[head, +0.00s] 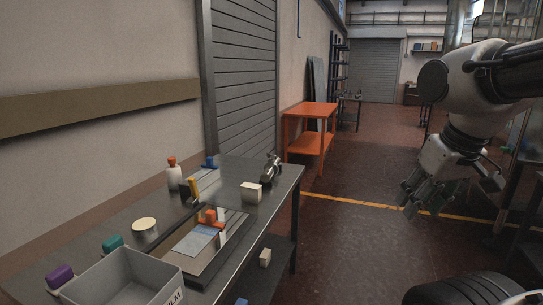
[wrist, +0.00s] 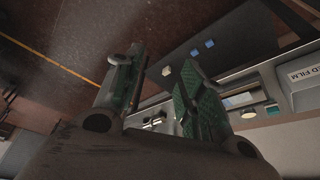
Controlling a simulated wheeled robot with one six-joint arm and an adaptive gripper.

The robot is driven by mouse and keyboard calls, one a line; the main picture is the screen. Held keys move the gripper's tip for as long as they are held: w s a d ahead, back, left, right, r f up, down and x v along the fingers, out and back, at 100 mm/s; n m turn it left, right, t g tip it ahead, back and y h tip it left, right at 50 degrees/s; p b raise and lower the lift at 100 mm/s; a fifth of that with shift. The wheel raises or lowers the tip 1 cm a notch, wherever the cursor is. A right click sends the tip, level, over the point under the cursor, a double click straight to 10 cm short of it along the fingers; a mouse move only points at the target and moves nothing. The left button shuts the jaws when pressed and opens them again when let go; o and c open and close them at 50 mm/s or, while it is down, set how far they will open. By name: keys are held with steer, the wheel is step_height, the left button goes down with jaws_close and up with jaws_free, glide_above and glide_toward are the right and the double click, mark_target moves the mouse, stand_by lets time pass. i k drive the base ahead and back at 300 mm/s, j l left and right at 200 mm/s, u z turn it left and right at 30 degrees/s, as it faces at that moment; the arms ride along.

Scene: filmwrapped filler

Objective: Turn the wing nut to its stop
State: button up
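My gripper (head: 424,196) hangs in the air over the floor, right of the workbench and well apart from it. In the wrist view my gripper (wrist: 160,90) has its two green-padded fingers spread, with nothing between them. A small metallic fitting (head: 270,168) stands at the far right corner of the workbench (head: 262,222). I cannot make out for sure whether it carries the wing nut; no wing shape is clear at this size.
A grey bin (head: 118,278) labelled FILM stands at the bench's near end. A cream block (head: 251,192), a white bottle with red cap (head: 173,175), a round cream disc (head: 144,224) and coloured pieces crowd the top. An orange table (head: 311,109) stands behind. Floor between gripper and bench is clear.

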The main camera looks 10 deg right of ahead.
mark_target(270, 157)
steer(key=i+l+u, duration=0.1)
steer(key=u, duration=0.45)
steer(key=i+l+u, duration=0.35)
steer(key=l, duration=0.2)
steer(key=l+u, duration=0.2)
steer(key=i+l+u, duration=0.15)
steer(key=l, duration=0.3)
steer(key=i+l, duration=0.1)
steer(key=l, duration=0.3)
steer(key=i+l, duration=0.1)
steer(key=l, duration=0.25)
steer(key=i+l, duration=0.1)
steer(key=l, duration=0.3)
steer(key=i+l+u, duration=0.1)
steer(key=l, duration=0.3)
